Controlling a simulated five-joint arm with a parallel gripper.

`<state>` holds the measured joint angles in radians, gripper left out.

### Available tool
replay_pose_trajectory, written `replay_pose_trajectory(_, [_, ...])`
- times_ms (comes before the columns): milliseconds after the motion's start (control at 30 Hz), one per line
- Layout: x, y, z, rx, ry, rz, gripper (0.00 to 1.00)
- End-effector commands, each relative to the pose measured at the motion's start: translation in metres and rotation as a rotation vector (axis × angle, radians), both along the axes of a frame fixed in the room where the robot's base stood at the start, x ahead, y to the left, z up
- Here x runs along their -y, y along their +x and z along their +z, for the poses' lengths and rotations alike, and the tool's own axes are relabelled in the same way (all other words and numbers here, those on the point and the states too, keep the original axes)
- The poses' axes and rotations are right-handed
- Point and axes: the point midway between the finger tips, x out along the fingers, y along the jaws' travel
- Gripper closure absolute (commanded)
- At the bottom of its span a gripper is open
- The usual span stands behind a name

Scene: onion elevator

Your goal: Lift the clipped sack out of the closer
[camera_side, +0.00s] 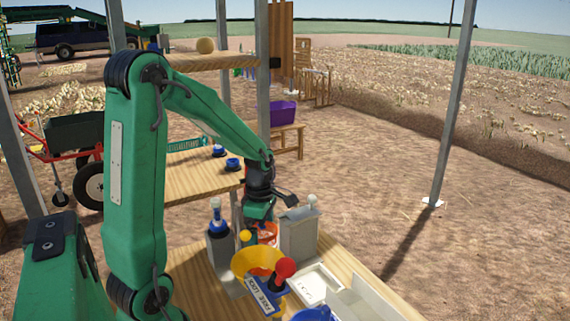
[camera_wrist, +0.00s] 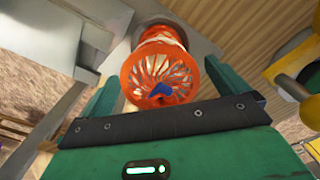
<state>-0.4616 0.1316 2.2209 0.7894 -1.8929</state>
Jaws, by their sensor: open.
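The sack (camera_wrist: 160,68) is an orange mesh with pale stripes running to its middle, where a small blue clip (camera_wrist: 163,90) sits. In the side view, a bit of orange sack (camera_side: 268,231) shows beneath my gripper (camera_side: 260,212). The grey metal closer (camera_side: 298,234) stands just right of it, with a pale knob on top. In the wrist view my open gripper (camera_wrist: 163,84) has one green finger on either side of the sack. I cannot tell whether the fingers touch it. The sack's lower part is hidden.
A yellow funnel (camera_side: 257,262) and a red ball-topped lever (camera_side: 285,268) stand close in front. A grey stand with a blue-topped part (camera_side: 218,238) is at left. A white tray (camera_side: 314,283) lies at right on the wooden table (camera_side: 190,265).

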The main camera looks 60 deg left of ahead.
Motion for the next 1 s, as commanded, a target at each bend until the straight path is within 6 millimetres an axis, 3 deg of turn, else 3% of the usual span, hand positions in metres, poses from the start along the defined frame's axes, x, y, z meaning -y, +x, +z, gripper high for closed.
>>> replay_pose_trajectory(233, [-0.0001,0.0001,0.0004,0.000,0.000,0.000,0.03])
replay_pose_trajectory(500, [-0.0001,0.0001,0.0004,0.000,0.000,0.000,0.56])
replay_pose_trajectory(533, [-0.0001,0.0003,0.0006,0.001,0.001,0.000,0.59])
replay_pose_trajectory(1000, [-0.0006,0.0010,0.0094,0.004,0.002,0.000,0.59])
